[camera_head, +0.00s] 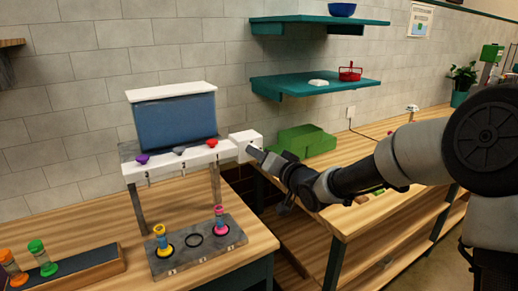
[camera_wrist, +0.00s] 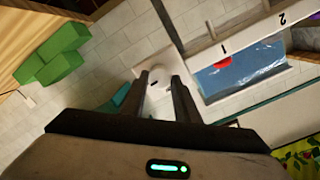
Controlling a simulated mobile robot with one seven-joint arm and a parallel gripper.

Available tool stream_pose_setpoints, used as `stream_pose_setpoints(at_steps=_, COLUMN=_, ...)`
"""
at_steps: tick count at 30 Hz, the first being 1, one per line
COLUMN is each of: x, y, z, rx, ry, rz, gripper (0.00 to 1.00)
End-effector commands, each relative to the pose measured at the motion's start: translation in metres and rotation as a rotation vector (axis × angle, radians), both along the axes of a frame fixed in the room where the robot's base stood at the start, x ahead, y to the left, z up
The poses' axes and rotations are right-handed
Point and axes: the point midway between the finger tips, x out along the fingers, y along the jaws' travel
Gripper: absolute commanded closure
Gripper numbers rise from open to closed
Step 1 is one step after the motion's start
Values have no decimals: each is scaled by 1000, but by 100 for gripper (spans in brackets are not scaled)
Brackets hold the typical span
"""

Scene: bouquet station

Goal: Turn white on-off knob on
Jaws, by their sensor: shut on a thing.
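The dispenser (camera_head: 176,121) has a blue tank, a white lid and a white front rail with purple, grey and red knobs. At the rail's right end is a white box (camera_head: 243,138). My gripper (camera_head: 257,152) reaches in from the right to this box. In the wrist view, the white on-off knob (camera_wrist: 158,78) lies between the two dark fingers of my gripper (camera_wrist: 162,82), which is shut on it. The fingers partly hide the knob, and I cannot tell its turn position. Part of the blue tank shows in the wrist view (camera_wrist: 240,72).
Below the dispenser, a grey holder (camera_head: 213,253) carries two colourful vials and an empty ring. A dark rack (camera_head: 75,273) with orange and green vials sits at left. Green stepped blocks (camera_head: 305,141) stand behind my gripper. Teal shelves (camera_head: 315,84) hang above.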

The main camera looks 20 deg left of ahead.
Motion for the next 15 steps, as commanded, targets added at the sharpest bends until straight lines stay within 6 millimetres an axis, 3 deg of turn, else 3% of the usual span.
stream_pose_setpoints(at_steps=15, x=1, y=-1, z=-1, rx=90, ry=109, rz=-1, gripper=94)
